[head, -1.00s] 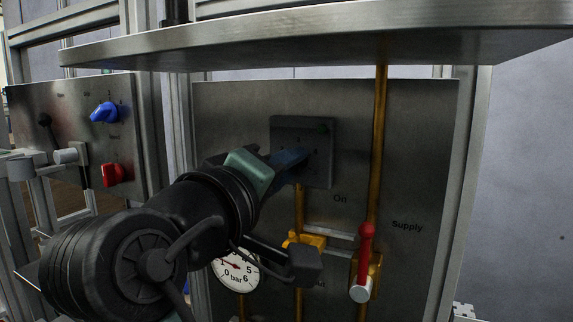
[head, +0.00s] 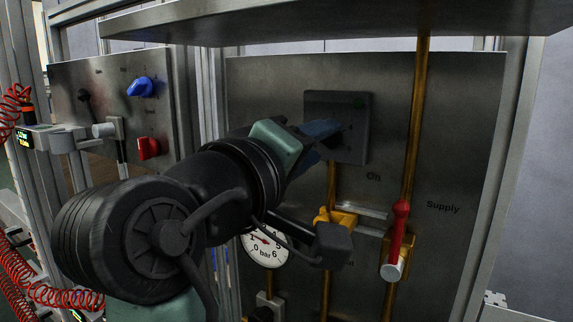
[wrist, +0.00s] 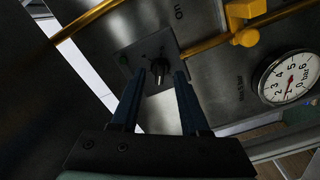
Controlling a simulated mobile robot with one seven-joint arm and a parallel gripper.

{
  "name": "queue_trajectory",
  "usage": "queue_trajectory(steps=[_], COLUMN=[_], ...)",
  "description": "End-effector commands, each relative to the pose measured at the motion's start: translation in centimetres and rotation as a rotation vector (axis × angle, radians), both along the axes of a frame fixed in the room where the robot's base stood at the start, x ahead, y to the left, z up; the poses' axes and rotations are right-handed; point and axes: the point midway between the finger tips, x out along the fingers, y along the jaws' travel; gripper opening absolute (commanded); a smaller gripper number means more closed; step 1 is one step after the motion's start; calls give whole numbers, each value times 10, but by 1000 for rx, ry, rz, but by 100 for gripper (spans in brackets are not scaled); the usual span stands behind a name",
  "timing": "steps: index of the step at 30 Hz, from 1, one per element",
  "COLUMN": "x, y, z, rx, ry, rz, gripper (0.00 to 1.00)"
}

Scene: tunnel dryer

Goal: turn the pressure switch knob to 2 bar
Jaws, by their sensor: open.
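The pressure switch is a dark square box (head: 350,112) on the metal panel, with a green spot at its top. Its black knob (wrist: 160,67) shows in the wrist view; in the head view my gripper hides it. My gripper (head: 330,135) reaches the front of the box from the left. In the wrist view my gripper (wrist: 166,80) is open, with one blue finger on each side of the knob. I cannot tell whether either finger touches it. The round white gauge (head: 265,246) is partly covered by my arm; it also shows in the wrist view (wrist: 289,78).
A red-handled supply valve (head: 398,235) and a yellow valve (head: 330,222) sit on brass pipes below the box. A metal shelf (head: 330,22) overhangs the panel. A left panel carries a blue knob (head: 141,87) and a red switch (head: 148,148).

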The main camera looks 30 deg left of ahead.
Motion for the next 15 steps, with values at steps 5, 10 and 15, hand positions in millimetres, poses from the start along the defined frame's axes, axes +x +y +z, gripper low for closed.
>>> queue_trajectory(steps=[5, 10, 15], x=[-40, -77, -102], y=[2, 3, 4], z=[-4, -3, -1], rx=[4, 2, 1], ry=[-7, -5, -2], rz=[5, 3, 2], gripper=[45, 45, 45])
